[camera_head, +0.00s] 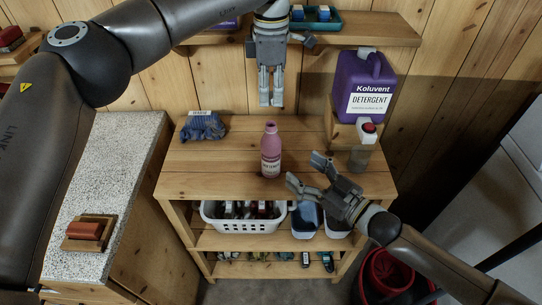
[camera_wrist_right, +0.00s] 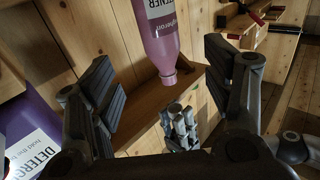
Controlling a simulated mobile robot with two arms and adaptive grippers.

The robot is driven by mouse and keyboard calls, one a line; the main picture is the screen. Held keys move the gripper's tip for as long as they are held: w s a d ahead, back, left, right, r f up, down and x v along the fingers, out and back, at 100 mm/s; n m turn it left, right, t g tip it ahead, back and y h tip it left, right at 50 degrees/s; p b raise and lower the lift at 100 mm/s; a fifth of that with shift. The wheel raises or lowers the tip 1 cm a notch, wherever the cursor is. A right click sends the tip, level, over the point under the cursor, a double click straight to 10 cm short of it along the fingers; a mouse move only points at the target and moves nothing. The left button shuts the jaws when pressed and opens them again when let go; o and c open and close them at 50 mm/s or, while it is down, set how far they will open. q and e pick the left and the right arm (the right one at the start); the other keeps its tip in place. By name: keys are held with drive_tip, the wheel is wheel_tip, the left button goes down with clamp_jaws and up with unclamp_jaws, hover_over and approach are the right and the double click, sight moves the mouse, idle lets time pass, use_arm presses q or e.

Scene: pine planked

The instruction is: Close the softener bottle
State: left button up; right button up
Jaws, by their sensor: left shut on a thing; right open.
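The pink softener bottle (camera_head: 270,150) stands upright on the wooden table, with no cap visible on its neck. In the right wrist view the bottle (camera_wrist_right: 178,30) appears inverted, its neck between and beyond my fingers. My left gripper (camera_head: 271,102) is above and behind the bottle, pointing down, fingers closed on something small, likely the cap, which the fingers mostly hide. It also shows in the right wrist view (camera_wrist_right: 180,125). My right gripper (camera_head: 307,172) is open and empty, just right of the bottle, its fingers towards it and apart from it.
A purple detergent container (camera_head: 371,85) stands on a wooden stand at the right, with a red-buttoned dispenser (camera_head: 367,130) below. A blue cloth bundle (camera_head: 203,128) lies at the table's back left. A white basket (camera_head: 243,224) is on the shelf below. The table left of the bottle is clear.

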sight(278, 152)
drive_tip(key=x, duration=1.2)
drive_tip(key=shift+c, duration=0.2)
drive_tip(key=c, duration=1.5)
use_arm(q)
drive_tip(key=shift+f, duration=2.45)
drive_tip(key=shift+f, duration=0.15)
drive_tip(key=shift+f, duration=0.75)
drive_tip(key=shift+f, duration=0.6)
use_arm(e)
clamp_jaws()
